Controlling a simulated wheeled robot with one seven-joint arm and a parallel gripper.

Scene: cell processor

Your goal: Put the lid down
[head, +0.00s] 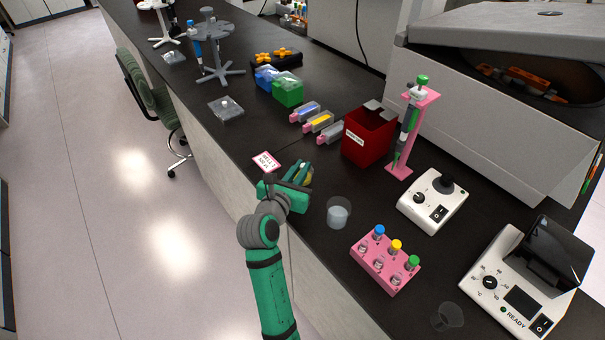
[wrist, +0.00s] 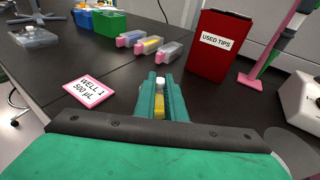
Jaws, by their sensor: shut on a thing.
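My gripper (head: 299,174) is low over the dark bench near its front edge, beside the pink-edged card. In the wrist view its green fingers (wrist: 160,95) are shut on a small piece with a white top (wrist: 160,82) and yellow below it. The fingers hide most of this piece, so I cannot tell for sure that it is the lid. A flat clear box with a pale knob on top (head: 226,107) stands farther back on the bench; it also shows at the left of the wrist view (wrist: 35,36).
The card (head: 266,161) reads WELL 1, 500 µL. A red used-tips bin (head: 369,140), a clear cup (head: 338,213), a pink tube rack (head: 385,266) and a pipette stand (head: 405,140) stand to the right. Bare bench lies left of the coloured cartridges (head: 319,122).

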